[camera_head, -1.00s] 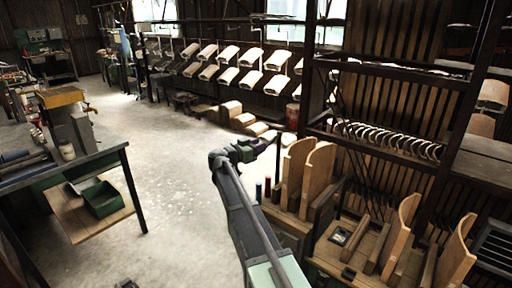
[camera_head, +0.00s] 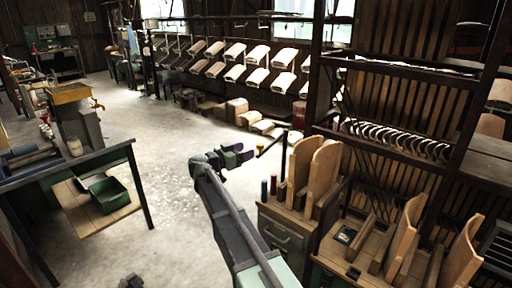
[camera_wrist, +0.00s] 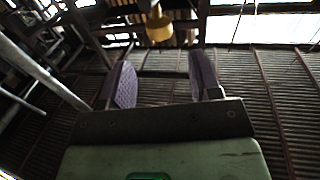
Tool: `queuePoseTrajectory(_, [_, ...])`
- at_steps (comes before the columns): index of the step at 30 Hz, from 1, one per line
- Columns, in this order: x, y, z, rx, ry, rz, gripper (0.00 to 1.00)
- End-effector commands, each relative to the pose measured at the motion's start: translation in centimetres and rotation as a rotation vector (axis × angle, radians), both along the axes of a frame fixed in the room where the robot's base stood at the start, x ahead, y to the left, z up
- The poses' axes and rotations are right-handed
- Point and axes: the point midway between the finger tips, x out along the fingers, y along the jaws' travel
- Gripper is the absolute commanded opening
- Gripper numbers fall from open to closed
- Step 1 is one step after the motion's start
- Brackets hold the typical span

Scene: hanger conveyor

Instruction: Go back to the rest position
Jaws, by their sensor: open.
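My gripper (camera_head: 240,155) is out over the bare concrete floor, left of the wooden panels on the cabinet. In the wrist view its two purple pads (camera_wrist: 162,80) stand wide apart with nothing between them. It is open and empty. The arm reaches forward from the bottom middle of the head view.
A drawer cabinet (camera_head: 281,233) bears upright curved wooden panels (camera_head: 323,170). A dark rack with hoops (camera_head: 400,138) stands behind it. A dark-topped bench (camera_head: 75,166) with a green bin (camera_head: 109,195) is at left. The floor (camera_head: 145,115) between them is open.

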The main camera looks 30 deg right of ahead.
Motion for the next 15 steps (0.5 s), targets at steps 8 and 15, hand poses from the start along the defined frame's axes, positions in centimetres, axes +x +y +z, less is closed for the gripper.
queuePoseTrajectory(8, [-0.24,1.17,0.00,0.000,0.000,0.000,0.58])
queuePoseTrajectory(15, [-0.23,1.14,0.00,0.000,-0.002,0.000,0.58])
